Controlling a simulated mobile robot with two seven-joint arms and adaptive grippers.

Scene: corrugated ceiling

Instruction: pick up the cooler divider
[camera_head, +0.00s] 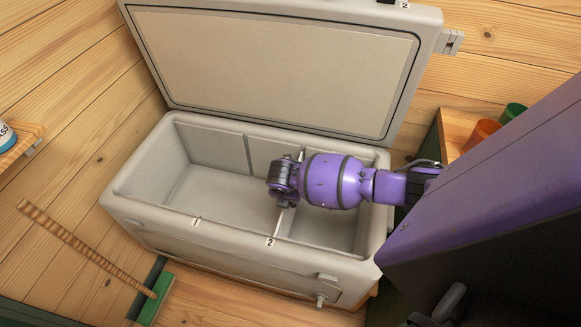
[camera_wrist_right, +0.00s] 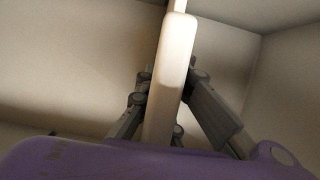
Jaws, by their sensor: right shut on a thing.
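The cooler (camera_head: 215,240) is a pale grey box with its lid (camera_head: 275,62) open. The cooler divider (camera_head: 287,221) is a thin pale panel standing crosswise inside it near the label 2, partly hidden by my right arm. My right gripper (camera_head: 283,182) reaches in from the right over the cooler and is at the divider's top edge. In the right wrist view the divider (camera_wrist_right: 176,60) runs between the two fingers of my right gripper (camera_wrist_right: 170,92), which is shut on it. My left gripper is not in view.
A green broom (camera_head: 155,292) with a brown handle lies left of the cooler. Orange (camera_head: 482,133) and green (camera_head: 514,112) containers stand on a wooden surface at the right. A shelf edge (camera_head: 25,145) with a bottle is at the far left. The cooler's left compartment is empty.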

